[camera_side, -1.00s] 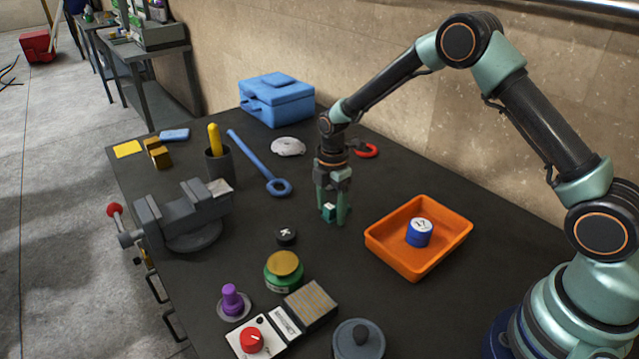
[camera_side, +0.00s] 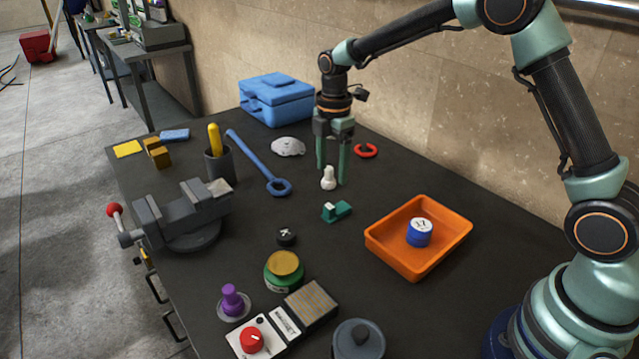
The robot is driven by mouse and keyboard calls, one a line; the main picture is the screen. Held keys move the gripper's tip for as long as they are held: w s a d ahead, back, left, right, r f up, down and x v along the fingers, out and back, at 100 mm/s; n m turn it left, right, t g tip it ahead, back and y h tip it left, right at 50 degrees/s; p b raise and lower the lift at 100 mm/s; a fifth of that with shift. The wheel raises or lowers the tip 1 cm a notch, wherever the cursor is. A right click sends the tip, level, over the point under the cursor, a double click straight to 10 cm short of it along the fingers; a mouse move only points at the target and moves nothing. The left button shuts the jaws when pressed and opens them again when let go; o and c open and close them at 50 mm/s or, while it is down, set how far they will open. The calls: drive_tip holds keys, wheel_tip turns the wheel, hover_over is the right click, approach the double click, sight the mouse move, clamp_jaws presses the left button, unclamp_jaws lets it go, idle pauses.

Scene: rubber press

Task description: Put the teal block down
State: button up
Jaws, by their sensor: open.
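The teal block (camera_side: 341,210), with a white patch on its left end, lies on the dark workbench to the left of the orange tray. My gripper (camera_side: 331,177) is open above and behind the block, apart from it. A small white bulb-shaped piece (camera_side: 328,178) shows at the fingertips; I cannot tell whether it stands on the bench between or behind them. Nothing is clearly gripped.
The orange tray (camera_side: 383,240) holds a blue cylinder with a white top (camera_side: 419,232). A blue wrench (camera_side: 258,163), a black knob (camera_side: 286,236) and a green jar with a gold lid (camera_side: 284,270) lie around. A vise (camera_side: 187,215) stands left. Bare bench surrounds the block.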

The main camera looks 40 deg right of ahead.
drive_tip(key=s+d+r+m+t, duration=0.1)
drive_tip(key=s+r+m+t, duration=0.1)
drive_tip(key=s+r+m, duration=0.75)
drive_tip(key=s+d+r+m+t, duration=0.1)
drive_tip(key=s+r+m+t, duration=0.2)
drive_tip(key=s+m, duration=0.5)
drive_tip(key=shift+s+d+r+t, duration=0.3)
drive_tip(key=shift+s, duration=0.95)
drive_tip(key=shift+m, duration=0.25)
